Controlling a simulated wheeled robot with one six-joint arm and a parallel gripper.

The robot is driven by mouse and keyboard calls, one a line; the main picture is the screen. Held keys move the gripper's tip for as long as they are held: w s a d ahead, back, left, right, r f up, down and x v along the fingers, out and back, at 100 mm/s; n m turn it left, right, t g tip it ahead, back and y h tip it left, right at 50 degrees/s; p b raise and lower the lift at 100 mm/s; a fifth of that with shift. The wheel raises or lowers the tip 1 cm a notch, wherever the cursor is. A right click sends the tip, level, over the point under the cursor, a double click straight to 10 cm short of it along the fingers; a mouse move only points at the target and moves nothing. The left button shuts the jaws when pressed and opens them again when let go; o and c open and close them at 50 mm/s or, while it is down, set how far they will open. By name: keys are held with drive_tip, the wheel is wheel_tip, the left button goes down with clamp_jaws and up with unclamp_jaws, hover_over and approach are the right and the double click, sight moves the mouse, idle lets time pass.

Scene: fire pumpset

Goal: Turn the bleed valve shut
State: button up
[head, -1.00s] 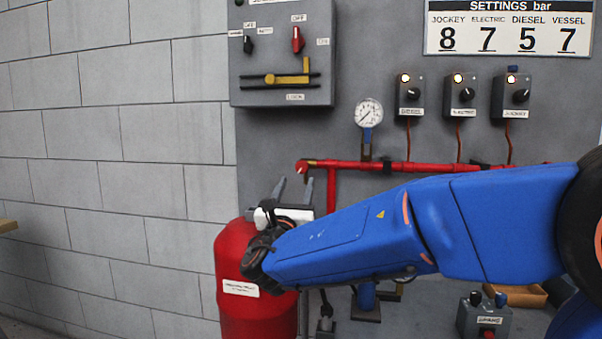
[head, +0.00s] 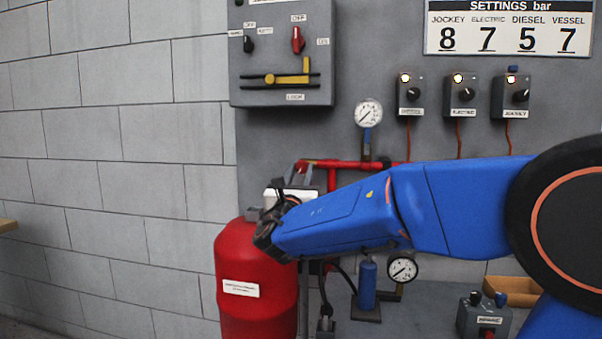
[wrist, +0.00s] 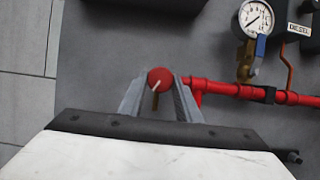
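A round red valve knob (wrist: 160,78) with a white line on its face sits at the left end of the red pipe. I see no label naming it as the bleed valve. A short brass-coloured piece (wrist: 155,101) points down below the knob. My gripper (wrist: 159,82) is open, with one finger to each side of the knob in the wrist view. I cannot tell whether a finger touches it. In the head view my gripper (head: 298,174) is just in front of the pipe's left end and partly hides the knob.
The red pipe (wrist: 262,92) runs right along the grey panel. A gauge (head: 368,113) stands above it on a blue-handled fitting (head: 367,140). A grey switch box (head: 283,52) hangs above. A red tank (head: 252,285) stands below my gripper.

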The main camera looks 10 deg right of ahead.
drive_tip(key=shift+c, duration=1)
